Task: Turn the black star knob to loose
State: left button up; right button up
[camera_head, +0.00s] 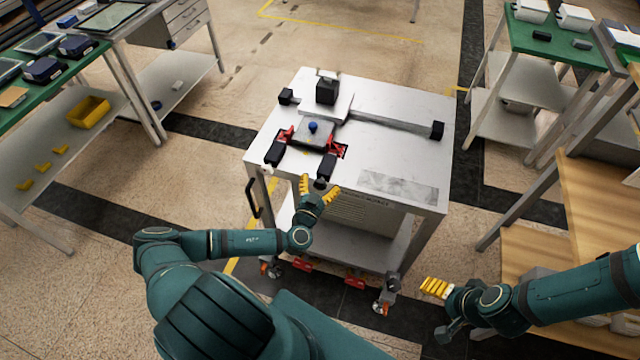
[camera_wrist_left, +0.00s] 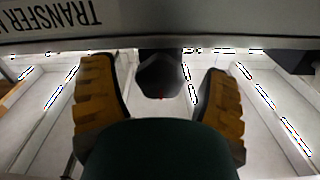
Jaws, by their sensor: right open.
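The black star knob (camera_head: 320,183) is at the front edge of the grey cart, below the tabletop. In the left wrist view the knob (camera_wrist_left: 160,76) is a dark, faceted shape between the two fingers, with visible gaps on both sides. My left gripper (camera_head: 319,187) has yellow ribbed fingers spread open around the knob's sides without touching it. The fingers also show in the left wrist view (camera_wrist_left: 160,95). The knob's turn position cannot be told. My right gripper (camera_head: 436,290) is open and empty, low to the right of the cart.
The grey cart (camera_head: 400,160) carries a small fixture with red clamps (camera_head: 330,138), a blue knob (camera_head: 313,127) and a black block (camera_head: 326,91). A black handle (camera_head: 252,198) is at its left. Benches stand left and right; the floor behind is open.

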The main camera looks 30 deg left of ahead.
pick_arm(q)
jog(key=shift+s, duration=0.1)
jog(key=v, duration=1.2)
jog(key=shift+d, duration=0.1)
